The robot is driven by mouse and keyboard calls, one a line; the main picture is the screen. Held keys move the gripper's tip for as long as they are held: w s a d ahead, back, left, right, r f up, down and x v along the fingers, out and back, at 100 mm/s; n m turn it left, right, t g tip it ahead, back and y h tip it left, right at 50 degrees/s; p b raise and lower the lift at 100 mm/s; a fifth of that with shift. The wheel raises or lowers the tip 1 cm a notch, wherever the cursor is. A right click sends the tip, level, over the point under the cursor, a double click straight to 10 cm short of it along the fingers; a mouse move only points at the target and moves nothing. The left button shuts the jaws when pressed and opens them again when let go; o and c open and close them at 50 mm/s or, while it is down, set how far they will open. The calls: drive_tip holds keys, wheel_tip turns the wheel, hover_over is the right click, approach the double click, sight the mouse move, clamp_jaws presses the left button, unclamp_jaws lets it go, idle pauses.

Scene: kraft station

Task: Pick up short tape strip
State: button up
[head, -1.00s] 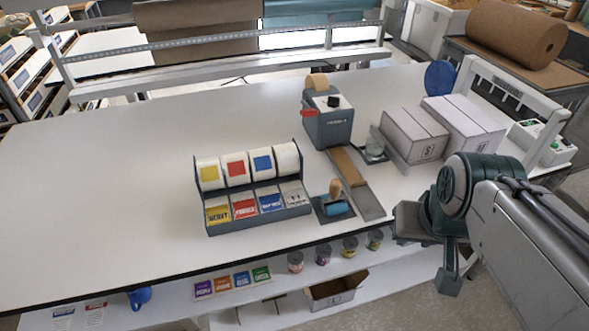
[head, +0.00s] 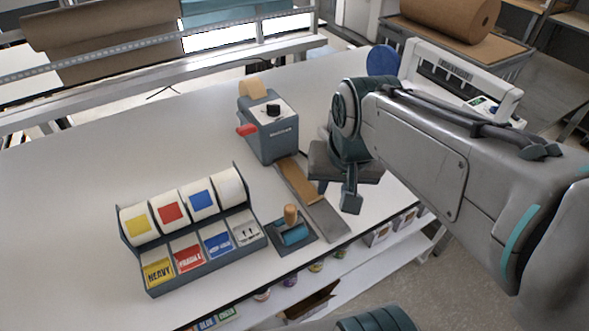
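A short brown tape strip (head: 297,182) lies on a long narrow grey plate (head: 328,218) that runs forward from the tape dispenser (head: 270,132). The strip covers the plate's rear part, and the front part is bare. My gripper (head: 335,196) hangs just right of the strip and plate in the picture, pointing down. Its two fingers are apart, with nothing visible between them. I cannot tell its exact height above the table. It does not appear to touch the strip.
A label dispenser (head: 200,270) with several coloured rolls stands to the left. A blue roller with a wooden handle (head: 291,230) sits beside the plate. My arm hides much of the table's right side. The table (head: 60,200) is clear at far left.

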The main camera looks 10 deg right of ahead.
drive_tip(key=w+f+m+g+b, duration=0.3)
drive_tip(key=w+m+b, duration=0.2)
drive_tip(key=w+m, duration=0.6)
hover_over(313, 204)
drive_tip(key=shift+m, duration=0.4)
drive_tip(key=f, duration=0.8)
drive_tip(key=shift+w+a, duration=0.15)
drive_tip(key=shift+w, duration=0.1)
drive_tip(key=f, duration=0.4)
drive_tip(key=shift+s+f+p, duration=0.15)
drive_tip(key=shift+s+p, duration=0.1)
drive_tip(key=shift+p, duration=0.1)
drive_tip(key=shift+f, duration=0.55)
clamp_jaws()
